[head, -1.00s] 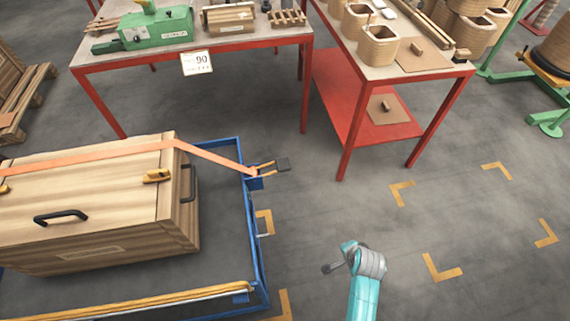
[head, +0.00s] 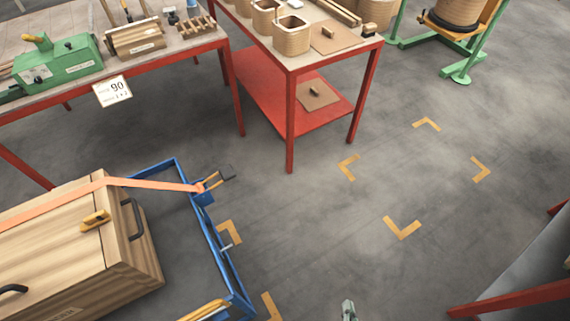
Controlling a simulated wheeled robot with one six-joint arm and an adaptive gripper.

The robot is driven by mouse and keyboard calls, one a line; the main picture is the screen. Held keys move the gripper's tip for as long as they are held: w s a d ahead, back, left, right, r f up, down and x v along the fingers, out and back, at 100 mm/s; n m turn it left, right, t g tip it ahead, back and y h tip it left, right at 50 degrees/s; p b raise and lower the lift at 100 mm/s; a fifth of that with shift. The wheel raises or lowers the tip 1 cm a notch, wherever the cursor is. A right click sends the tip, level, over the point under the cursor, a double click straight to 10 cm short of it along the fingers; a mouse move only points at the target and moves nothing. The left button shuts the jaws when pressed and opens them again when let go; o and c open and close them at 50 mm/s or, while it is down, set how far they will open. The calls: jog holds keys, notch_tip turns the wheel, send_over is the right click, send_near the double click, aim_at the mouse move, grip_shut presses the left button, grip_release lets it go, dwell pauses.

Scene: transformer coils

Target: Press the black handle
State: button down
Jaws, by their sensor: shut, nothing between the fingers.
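A strap ratchet with a black-ended handle (head: 225,174) is fixed at the top corner of the blue frame (head: 208,225). An orange strap (head: 150,184) runs from it leftward over a wooden crate (head: 75,245). The handle sticks out to the upper right of the corner. Only a small grey-green tip of my arm shows at the bottom edge.
A red-legged table (head: 285,75) with wound coils (head: 291,35) stands behind the ratchet. Another red-legged bench (head: 190,48) is at upper left. The floor right of the blue frame is open, with yellow corner marks (head: 402,228). Red bars (head: 510,298) edge the lower right.

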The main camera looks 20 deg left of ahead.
jog(key=s+d+r+n+t, duration=0.2)
jog(key=s+r, duration=0.2)
jog(key=r, duration=0.5)
jog(key=s+d+r+n+t, duration=0.2)
jog(key=s+r, duration=0.2)
jog(key=r, duration=0.4)
jog(key=w+a+n+y, duration=0.5)
jog(key=w+a, duration=1.1)
jog(key=a, duration=0.1)
jog(key=w+a+r+n+g+y, duration=0.1)
jog(key=w+a+r, duration=0.1)
jog(key=a, duration=0.5)
jog(key=w+a+r+n+g+y, duration=0.1)
jog(key=w+a+r, duration=0.1)
jog(key=a, duration=0.6)
jog(key=w+a+r+n+g+y, duration=0.1)
jog(key=w+a+r+g+y, duration=0.1)
jog(key=a, duration=0.5)
jog(key=shift+w+a+r+n, duration=0.3)
jog(key=shift+w+a+r, duration=0.1)
jog(key=shift+r, duration=0.45)
